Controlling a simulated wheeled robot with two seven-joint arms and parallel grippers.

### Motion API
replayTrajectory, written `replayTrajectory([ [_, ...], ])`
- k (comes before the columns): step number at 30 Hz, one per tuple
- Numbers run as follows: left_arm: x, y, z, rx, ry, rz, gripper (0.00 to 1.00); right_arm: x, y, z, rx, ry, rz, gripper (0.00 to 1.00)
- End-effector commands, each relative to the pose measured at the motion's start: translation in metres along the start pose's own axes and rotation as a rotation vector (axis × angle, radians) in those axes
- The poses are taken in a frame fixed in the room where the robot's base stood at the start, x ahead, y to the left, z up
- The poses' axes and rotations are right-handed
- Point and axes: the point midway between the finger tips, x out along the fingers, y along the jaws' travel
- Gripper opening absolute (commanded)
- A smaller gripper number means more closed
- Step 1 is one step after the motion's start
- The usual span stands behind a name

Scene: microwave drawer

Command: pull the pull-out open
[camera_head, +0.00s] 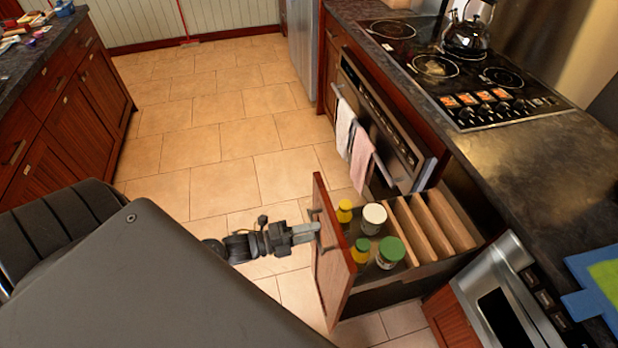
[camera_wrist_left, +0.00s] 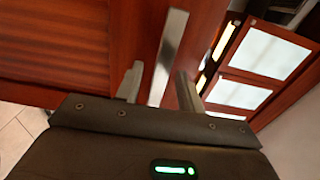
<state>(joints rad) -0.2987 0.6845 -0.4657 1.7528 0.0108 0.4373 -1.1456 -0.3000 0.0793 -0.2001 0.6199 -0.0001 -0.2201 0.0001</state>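The pull-out (camera_head: 334,250) stands well out from the counter, with its reddish wood front facing left. Inside it are jars with yellow, white and green lids and several upright wooden dividers. My left gripper (camera_head: 306,233) is at the pull-out's front, by the handle. In the left wrist view, the metal handle (camera_wrist_left: 168,58) runs between the two fingers of my left gripper (camera_wrist_left: 160,88). Gaps show between the fingers and the handle, so the gripper looks open around it. My right gripper is not in view.
An oven (camera_head: 385,125) with two hanging towels is beyond the pull-out, under a cooktop (camera_head: 455,65) with a kettle. A steel appliance (camera_head: 515,300) stands at the lower right. Wooden cabinets (camera_head: 70,125) line the left. The tiled floor (camera_head: 220,130) between is clear.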

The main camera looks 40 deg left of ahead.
Motion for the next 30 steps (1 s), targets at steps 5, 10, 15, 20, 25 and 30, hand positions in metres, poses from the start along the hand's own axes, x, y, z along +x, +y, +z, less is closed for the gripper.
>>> replayTrajectory([
  [5,-0.007,0.001,0.000,0.001,-0.001,0.001,0.38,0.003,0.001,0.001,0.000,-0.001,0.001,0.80],
  [10,-0.035,0.004,-0.001,-0.001,0.001,0.005,0.38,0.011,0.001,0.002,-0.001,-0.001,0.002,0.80],
  [15,-0.069,0.004,-0.001,0.000,0.001,0.005,0.38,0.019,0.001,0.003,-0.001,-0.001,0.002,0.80],
  [20,-0.094,0.002,0.000,-0.001,0.000,0.003,0.38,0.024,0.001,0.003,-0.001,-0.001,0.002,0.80],
  [25,-0.107,0.001,0.000,0.000,0.000,0.002,0.38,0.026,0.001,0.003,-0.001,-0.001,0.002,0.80],
  [30,-0.109,0.000,0.000,0.000,0.000,0.000,0.38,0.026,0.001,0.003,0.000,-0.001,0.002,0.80],
])
